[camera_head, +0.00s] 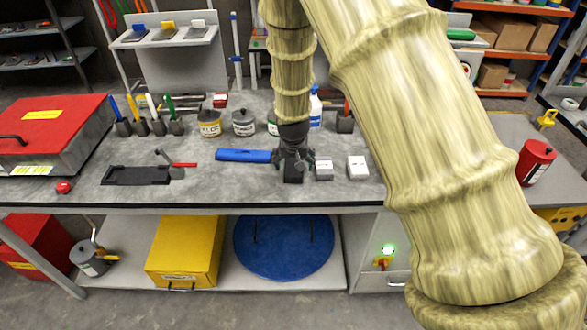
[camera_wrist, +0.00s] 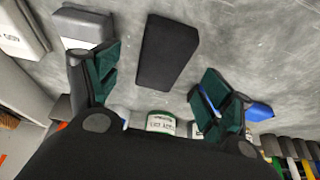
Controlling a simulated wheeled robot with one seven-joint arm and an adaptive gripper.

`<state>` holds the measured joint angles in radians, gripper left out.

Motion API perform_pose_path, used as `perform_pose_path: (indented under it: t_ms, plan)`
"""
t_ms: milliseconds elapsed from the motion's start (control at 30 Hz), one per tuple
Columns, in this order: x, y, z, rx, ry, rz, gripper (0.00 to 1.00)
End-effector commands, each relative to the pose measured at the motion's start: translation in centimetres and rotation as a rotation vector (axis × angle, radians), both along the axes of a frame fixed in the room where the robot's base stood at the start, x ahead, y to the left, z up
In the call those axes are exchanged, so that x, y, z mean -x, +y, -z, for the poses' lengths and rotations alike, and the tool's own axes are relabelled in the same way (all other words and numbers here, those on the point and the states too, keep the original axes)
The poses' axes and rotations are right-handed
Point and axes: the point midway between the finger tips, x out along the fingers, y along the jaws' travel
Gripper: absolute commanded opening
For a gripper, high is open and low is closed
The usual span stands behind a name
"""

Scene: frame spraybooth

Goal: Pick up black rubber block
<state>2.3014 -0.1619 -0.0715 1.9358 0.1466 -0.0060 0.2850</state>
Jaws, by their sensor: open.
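The black rubber block (camera_wrist: 167,52) lies flat on the grey workbench, between and just beyond my open fingers in the wrist view. In the head view the black rubber block (camera_head: 292,174) shows partly below my gripper (camera_head: 294,160), which hides much of it. My gripper also shows in the wrist view (camera_wrist: 152,85), with its two green-padded fingers spread wide and nothing between the pads. My gripper points down above the block; whether it touches the block cannot be told.
A grey-and-white block (camera_head: 324,170) and a white block (camera_head: 357,168) stand close on the right. A blue bar (camera_head: 243,156) lies on the left. Jars (camera_head: 243,123) stand behind. A black tray (camera_head: 136,176) lies farther left. The bench front (camera_head: 230,190) is clear.

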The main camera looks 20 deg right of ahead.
Motion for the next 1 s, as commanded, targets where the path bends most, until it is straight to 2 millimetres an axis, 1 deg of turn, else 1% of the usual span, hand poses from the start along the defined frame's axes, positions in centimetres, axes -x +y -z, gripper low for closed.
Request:
perform_pose_path:
  t_ms: [233,467,500,700,1000]
  plan:
    - [-0.7,-0.2,0.9,0.000,0.000,0.000,0.80]
    - [-1.8,-0.4,2.5,0.001,0.001,0.000,0.80]
    - [-2.0,-0.4,2.9,0.001,0.001,-0.001,0.80]
    - [-2.5,-0.6,4.3,0.000,0.000,-0.001,0.80]
    - [-2.6,-0.6,4.6,0.001,-0.001,-0.001,0.80]
